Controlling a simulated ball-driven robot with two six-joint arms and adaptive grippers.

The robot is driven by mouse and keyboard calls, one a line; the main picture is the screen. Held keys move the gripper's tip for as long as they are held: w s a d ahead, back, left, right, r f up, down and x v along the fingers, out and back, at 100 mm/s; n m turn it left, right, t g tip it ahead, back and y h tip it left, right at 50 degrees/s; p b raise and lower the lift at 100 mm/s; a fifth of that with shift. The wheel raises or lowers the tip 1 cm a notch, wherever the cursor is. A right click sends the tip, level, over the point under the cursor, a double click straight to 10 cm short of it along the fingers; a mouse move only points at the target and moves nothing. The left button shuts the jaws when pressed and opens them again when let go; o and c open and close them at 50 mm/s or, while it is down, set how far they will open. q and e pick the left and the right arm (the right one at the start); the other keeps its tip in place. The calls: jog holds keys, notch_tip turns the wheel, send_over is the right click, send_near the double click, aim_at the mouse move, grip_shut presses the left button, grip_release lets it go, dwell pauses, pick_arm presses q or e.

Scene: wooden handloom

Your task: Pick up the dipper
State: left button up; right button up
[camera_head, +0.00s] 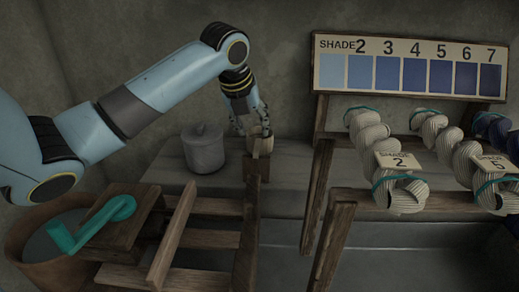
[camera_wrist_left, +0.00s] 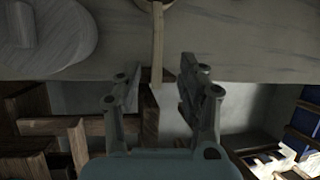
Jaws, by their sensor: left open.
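The dipper (camera_head: 262,143) looks like a pale wooden piece at the back shelf, partly hidden by my left gripper (camera_head: 250,122). In the left wrist view its straight light handle (camera_wrist_left: 157,45) runs up to a rounded end cut off at the top edge. My left gripper also shows in that view (camera_wrist_left: 156,80), with its two fingers apart, one on each side of the line of the handle. I cannot tell whether either finger touches it. My right gripper is in neither view.
A grey lidded pot (camera_head: 203,150) stands just left of the gripper. A rack (camera_head: 320,195) with yarn skeins and a shade board (camera_head: 410,45) stand right.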

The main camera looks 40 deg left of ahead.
aim_at(257, 143)
pick_arm(q)
jog(key=b+x, duration=0.1)
jog(key=x, duration=0.7)
jog(key=shift+a+f, duration=0.2)
jog(key=shift+f, duration=0.15)
grip_shut()
